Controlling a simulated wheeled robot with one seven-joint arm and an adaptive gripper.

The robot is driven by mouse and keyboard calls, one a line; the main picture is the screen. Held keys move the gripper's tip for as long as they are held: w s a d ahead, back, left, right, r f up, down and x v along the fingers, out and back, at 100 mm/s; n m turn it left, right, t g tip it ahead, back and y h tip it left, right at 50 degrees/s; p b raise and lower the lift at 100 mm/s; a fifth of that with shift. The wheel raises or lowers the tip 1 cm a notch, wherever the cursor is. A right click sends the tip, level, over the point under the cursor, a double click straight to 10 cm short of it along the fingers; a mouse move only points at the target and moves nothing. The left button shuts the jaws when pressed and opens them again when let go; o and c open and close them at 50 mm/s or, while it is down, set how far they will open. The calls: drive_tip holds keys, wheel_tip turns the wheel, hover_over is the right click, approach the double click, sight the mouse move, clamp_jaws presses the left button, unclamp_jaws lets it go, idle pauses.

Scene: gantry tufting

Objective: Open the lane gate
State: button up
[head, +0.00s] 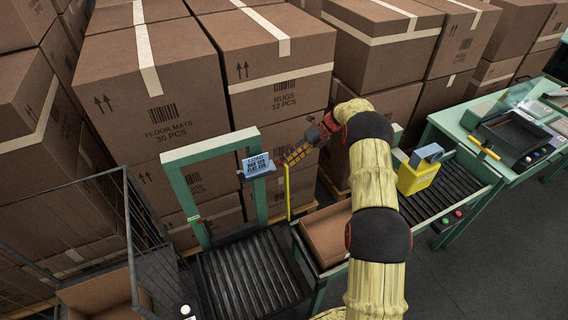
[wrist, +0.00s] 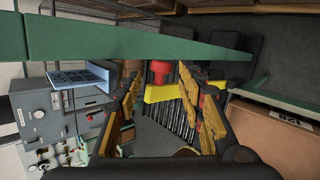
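A thin yellow upright bar (head: 287,190) stands beside the green portal frame (head: 202,152) over the left roller lane (head: 252,272); I take it to be part of the lane gate. My gripper (head: 293,157) is near the top of this bar. In the wrist view the two fingers of my gripper (wrist: 162,110) are spread apart. A yellow bar (wrist: 166,93) with a red knob (wrist: 160,70) shows between and beyond them. I cannot tell whether the fingers touch it.
A blue sign (head: 256,166) hangs on the portal close to my gripper. An open cardboard box (head: 325,236) sits right of the lane. A yellow device (head: 418,176) stands by the right rollers (head: 450,193). Stacked cartons (head: 160,95) fill the back; a wire cage (head: 75,235) is left.

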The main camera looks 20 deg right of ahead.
drive_tip(key=v, duration=0.7)
drive_tip(key=shift+d+r, duration=0.15)
drive_tip(key=shift+d, duration=0.15)
drive_tip(key=s+f+n+g+h, duration=0.1)
drive_tip(key=s+f+n+h, duration=0.1)
drive_tip(key=s+f+n, duration=0.7)
drive_tip(key=s+a+r+n+h+b, duration=0.3)
drive_tip(key=s+a+r+n+b, duration=0.25)
drive_tip(key=s+n, duration=0.3)
drive_tip(key=s+a+r+n+h+b, duration=0.2)
drive_tip(key=s+a+r+n+b, duration=0.3)
drive_tip(key=s+n, duration=0.4)
drive_tip(key=s+a+f+n+t+h+b, duration=0.1)
drive_tip(key=s+a+n+b, duration=0.3)
drive_tip(key=s+b, duration=0.4)
drive_tip(key=s+a+f+n+t+h+b, duration=0.1)
drive_tip(key=s+a+f+n+t+b, duration=0.2)
drive_tip(key=s+a+b, duration=0.4)
drive_tip(key=shift+s+a+n+t+b, duration=0.35)
drive_tip(key=shift+s+n+b, duration=0.2)
drive_tip(key=shift+s+b, duration=0.5)
